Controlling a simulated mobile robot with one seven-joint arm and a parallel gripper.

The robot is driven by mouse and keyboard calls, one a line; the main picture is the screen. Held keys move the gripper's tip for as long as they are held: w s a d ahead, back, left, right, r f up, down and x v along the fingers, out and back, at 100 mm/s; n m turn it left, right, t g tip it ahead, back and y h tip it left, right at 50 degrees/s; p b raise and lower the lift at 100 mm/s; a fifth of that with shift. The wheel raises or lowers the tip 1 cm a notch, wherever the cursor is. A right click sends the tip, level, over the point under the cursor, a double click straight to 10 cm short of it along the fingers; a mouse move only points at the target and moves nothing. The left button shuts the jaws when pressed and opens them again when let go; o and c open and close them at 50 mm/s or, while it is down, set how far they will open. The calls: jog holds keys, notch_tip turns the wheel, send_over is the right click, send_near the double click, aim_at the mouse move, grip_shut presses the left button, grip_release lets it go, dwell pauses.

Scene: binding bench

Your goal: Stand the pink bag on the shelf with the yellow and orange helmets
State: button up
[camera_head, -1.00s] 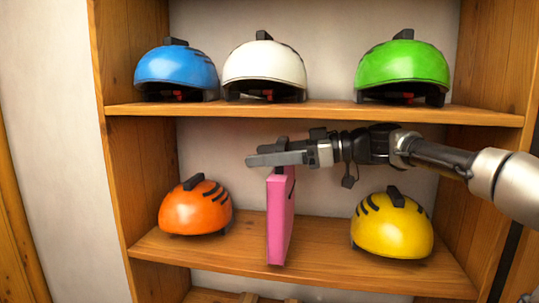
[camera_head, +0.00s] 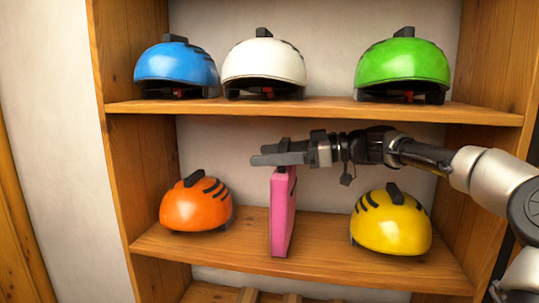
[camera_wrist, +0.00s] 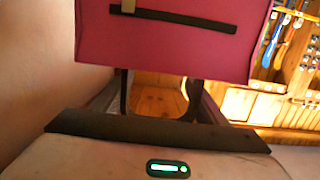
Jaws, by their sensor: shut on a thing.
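The pink bag (camera_head: 282,215) is upright between the orange helmet (camera_head: 195,205) on the left and the yellow helmet (camera_head: 391,224) on the right. Its lower edge is at the lower shelf (camera_head: 322,252); I cannot tell for sure whether it touches the board. My gripper (camera_head: 275,157) is shut on the top of the pink bag, at its dark handle. In the wrist view the pink bag (camera_wrist: 165,45) fills the upper part, with a dark strip across it. The fingertips' grip is partly hidden.
The upper shelf (camera_head: 315,109) runs just above my gripper and holds a blue helmet (camera_head: 176,66), a white helmet (camera_head: 264,64) and a green helmet (camera_head: 404,66). Bare shelf lies on both sides of the bag. Wooden side walls bound the shelf.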

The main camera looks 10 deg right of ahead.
jog(key=shift+f, duration=0.15)
jog(key=o, duration=2)
jog(key=shift+o, duration=0.2)
jog(key=v, duration=1.2)
jog(key=shift+s, duration=0.1)
